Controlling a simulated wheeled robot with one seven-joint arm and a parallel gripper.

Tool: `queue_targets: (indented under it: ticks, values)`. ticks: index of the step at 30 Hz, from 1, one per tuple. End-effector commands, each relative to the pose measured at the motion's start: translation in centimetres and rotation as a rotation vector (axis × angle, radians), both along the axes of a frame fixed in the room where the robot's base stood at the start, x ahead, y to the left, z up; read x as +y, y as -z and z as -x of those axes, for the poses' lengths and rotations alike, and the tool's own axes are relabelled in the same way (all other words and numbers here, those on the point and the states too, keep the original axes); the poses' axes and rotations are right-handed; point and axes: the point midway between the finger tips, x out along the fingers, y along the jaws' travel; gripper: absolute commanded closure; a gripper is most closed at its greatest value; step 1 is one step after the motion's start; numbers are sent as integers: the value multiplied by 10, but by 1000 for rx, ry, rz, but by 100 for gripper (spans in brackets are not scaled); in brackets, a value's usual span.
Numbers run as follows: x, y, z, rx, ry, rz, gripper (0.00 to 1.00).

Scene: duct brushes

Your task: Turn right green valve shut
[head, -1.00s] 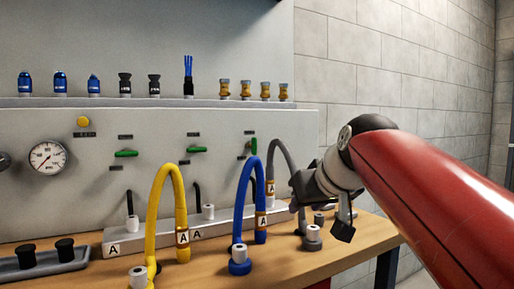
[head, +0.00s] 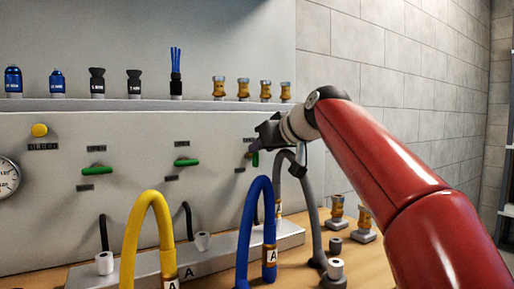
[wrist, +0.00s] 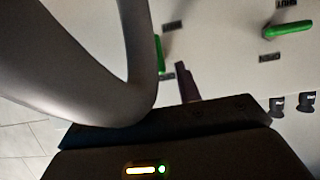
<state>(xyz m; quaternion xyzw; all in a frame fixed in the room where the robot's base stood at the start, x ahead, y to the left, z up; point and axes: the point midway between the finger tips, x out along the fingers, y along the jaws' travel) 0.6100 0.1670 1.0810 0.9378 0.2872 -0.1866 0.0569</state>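The right green valve (head: 255,158) is on the grey panel, its handle upright and partly hidden by my gripper in the head view. In the wrist view the green handle (wrist: 159,53) shows just beyond the grey hose. My gripper (head: 257,146) is at the panel in front of this valve, with its fingers close to the handle. In the wrist view a dark finger (wrist: 187,84) points toward the panel beside the handle. I cannot tell whether it touches the handle, or how far the fingers are apart.
A grey hose (head: 312,215) loops just below my gripper and crosses close in front of the wrist camera. Blue (head: 243,225) and yellow (head: 130,235) hoses arch to the left. The middle (head: 187,163) and left (head: 97,171) green valves have level handles. Brass fittings (head: 363,222) stand on the bench.

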Motion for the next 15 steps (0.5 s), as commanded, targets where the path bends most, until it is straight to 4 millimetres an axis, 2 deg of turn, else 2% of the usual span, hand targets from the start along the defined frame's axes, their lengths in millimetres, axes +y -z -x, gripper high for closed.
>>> queue_targets:
  ticks: [6, 15]
  values:
    - [15, 9, -20, 1, -1, 0, 66]
    - [17, 12, -24, 0, 0, 0, 66]
